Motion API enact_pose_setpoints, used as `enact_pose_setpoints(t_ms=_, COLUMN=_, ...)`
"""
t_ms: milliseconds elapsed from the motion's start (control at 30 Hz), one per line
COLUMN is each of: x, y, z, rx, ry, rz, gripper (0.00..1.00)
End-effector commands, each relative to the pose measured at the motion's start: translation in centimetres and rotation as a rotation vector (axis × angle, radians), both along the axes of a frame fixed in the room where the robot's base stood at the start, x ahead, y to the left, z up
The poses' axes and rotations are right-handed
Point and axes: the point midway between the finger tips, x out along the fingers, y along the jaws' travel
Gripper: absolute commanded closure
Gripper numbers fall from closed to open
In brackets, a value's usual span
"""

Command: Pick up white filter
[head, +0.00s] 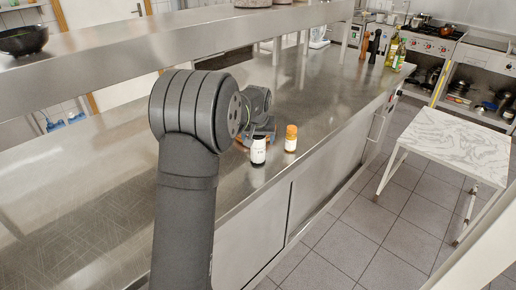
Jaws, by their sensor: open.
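I cannot make out a white filter in the head view. My gripper (263,130) is at the end of my arm, low over the steel counter (330,90). It is partly hidden by my arm and a dark bottle, so its fingertips are hard to see; its jaws are open. The small dark bottle with a white label (258,151) stands upright just in front of it. A bottle with an orange cap (291,138) stands to the right. A small orange-brown thing (246,141) shows partly beside my gripper, too hidden to identify.
A raised steel shelf (190,30) runs above the counter, with a dark bowl (23,40) at left. Several bottles (393,52) stand at the counter's far end. A marble-topped table (455,145) stands on the right. The counter's left part is clear.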

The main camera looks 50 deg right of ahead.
Motion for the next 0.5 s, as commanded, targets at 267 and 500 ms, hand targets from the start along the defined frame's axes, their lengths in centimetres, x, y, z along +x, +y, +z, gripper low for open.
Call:
enact_pose_setpoints(t_ms=267, x=0.01, y=-0.01, z=0.06, rx=-0.001, ry=-0.001, rz=0.000, gripper=0.44)
enact_pose_setpoints(t_ms=500, x=0.02, y=-0.02, z=0.11, rx=-0.001, ry=-0.001, rz=0.000, gripper=0.76)
